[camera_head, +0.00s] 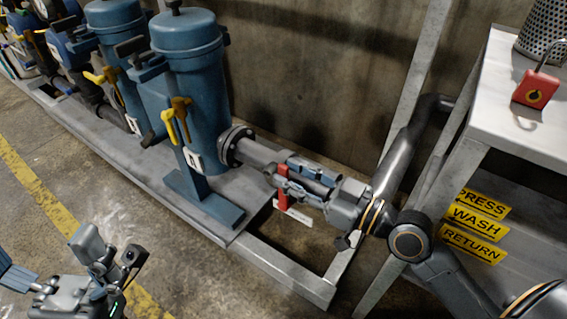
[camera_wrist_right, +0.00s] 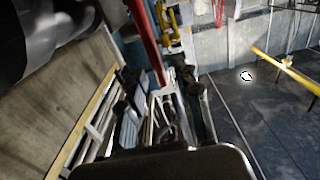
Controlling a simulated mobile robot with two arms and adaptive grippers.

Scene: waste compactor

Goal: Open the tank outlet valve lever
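The red valve lever (camera_head: 283,188) hangs down at the end of the outlet pipe (camera_head: 258,152) of the front blue tank (camera_head: 190,85). My right gripper (camera_head: 284,172) reaches in from the right, its two fingers apart, with the fingertips at the lever. I cannot tell whether they touch it. In the right wrist view, a red bar (camera_wrist_right: 145,45), apparently the lever, runs down towards the fingers (camera_wrist_right: 160,105). My left gripper (camera_head: 112,252) is open and empty over the floor at the lower left, far from the lever.
A white tag (camera_head: 292,213) sits below the lever. More blue tanks with yellow handles (camera_head: 180,115) stand to the left on a metal skid (camera_head: 145,165). A metal table (camera_head: 510,105) with a red padlock (camera_head: 535,90) and a perforated basket (camera_head: 543,35) is at right. A concrete wall stands behind.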

